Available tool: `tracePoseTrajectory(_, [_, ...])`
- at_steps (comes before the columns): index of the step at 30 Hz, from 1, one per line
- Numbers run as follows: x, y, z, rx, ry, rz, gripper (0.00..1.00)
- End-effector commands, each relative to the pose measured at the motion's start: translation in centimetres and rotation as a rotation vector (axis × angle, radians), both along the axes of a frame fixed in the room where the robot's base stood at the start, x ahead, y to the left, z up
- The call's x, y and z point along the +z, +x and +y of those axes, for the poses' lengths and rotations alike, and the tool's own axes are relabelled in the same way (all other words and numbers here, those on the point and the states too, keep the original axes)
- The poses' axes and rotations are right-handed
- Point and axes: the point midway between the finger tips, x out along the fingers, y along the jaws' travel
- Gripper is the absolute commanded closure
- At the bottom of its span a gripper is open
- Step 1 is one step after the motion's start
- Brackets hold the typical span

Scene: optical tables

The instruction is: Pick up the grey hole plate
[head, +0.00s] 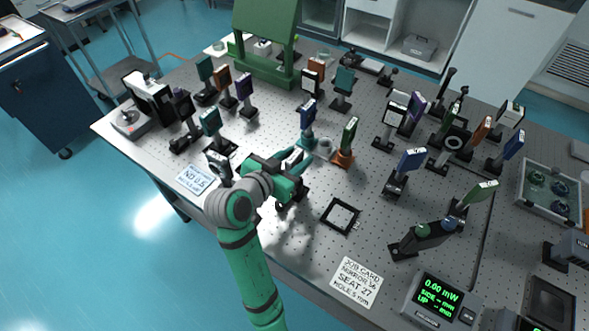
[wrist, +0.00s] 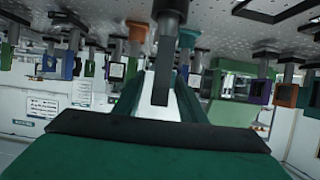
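In the wrist view, which is upside down, a narrow dark grey plate (wrist: 161,75), seen nearly edge-on, hangs from a dark post; I take it for the grey hole plate. Its hole is not visible from this angle. My gripper (wrist: 163,95) is open, with its green fingers on either side of the plate's free end and pale gaps showing beside it. In the head view my gripper (head: 296,164) is over the table's near-left part. A dark base (head: 288,204) shows below it; the plate is hidden there by my arm.
A blue plate on a teal base (head: 307,138) and a green plate on an orange base (head: 343,157) stand close beyond my gripper. A black square frame (head: 341,215) lies to the right. Many other mounts crowd the perforated table; a card (head: 357,282) lies near its front edge.

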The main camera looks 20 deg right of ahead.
Motion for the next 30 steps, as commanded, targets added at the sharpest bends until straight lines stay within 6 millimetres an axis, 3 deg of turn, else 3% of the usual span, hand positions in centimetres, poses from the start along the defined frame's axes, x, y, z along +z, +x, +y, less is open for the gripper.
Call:
tracePoseTrajectory(6, [-1.1,1.3,-2.1,-0.003,0.000,0.002,0.62])
tracePoseTrajectory(15, [-1.3,1.6,-2.3,0.000,0.001,0.001,0.62])
tracePoseTrajectory(20, [-1.3,1.6,-2.3,0.000,0.001,0.001,1.00])
tracePoseTrajectory(30, [-1.0,1.6,-2.3,0.000,0.000,-0.001,1.00])
